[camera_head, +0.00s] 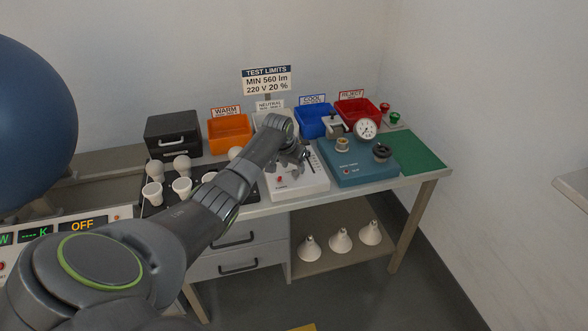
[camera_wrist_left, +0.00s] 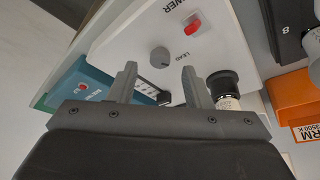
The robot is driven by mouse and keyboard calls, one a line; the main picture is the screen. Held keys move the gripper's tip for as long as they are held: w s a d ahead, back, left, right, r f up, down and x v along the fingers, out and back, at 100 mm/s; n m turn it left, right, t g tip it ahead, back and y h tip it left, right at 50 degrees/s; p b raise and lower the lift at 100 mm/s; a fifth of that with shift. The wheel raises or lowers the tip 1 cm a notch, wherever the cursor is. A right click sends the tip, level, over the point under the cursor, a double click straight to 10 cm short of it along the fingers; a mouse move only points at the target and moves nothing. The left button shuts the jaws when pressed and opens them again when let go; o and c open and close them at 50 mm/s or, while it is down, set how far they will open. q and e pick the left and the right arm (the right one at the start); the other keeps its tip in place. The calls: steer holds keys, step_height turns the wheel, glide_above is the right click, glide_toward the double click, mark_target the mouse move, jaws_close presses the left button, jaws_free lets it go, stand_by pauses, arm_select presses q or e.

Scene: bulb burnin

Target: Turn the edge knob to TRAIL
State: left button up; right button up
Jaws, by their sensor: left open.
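A grey round knob (camera_wrist_left: 159,56) sits on the white dimmer box (camera_wrist_left: 125,35) in the left wrist view. A thin pointer mark shows on it, and the word LEAD is printed beside it. I cannot read a TRAIL label. My left gripper (camera_wrist_left: 158,69) is open, with its two fingertips just short of the knob and on either side of it; no contact is visible. In the head view, my left gripper (camera_head: 292,154) is over the white box (camera_head: 300,186) and hides the knob. My right gripper is not in view.
The box has a red switch (camera_wrist_left: 193,24) and a black slider lever (camera_wrist_left: 163,98) near the fingers. A black-topped post (camera_wrist_left: 223,84) stands close to one finger. A teal tester (camera_head: 365,172) stands right; a tray with bulbs lies left; coloured bins (camera_head: 230,136) stand behind.

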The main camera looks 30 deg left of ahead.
mark_target(295, 173)
arm_select(q)
steer(key=shift+x, duration=1.4)
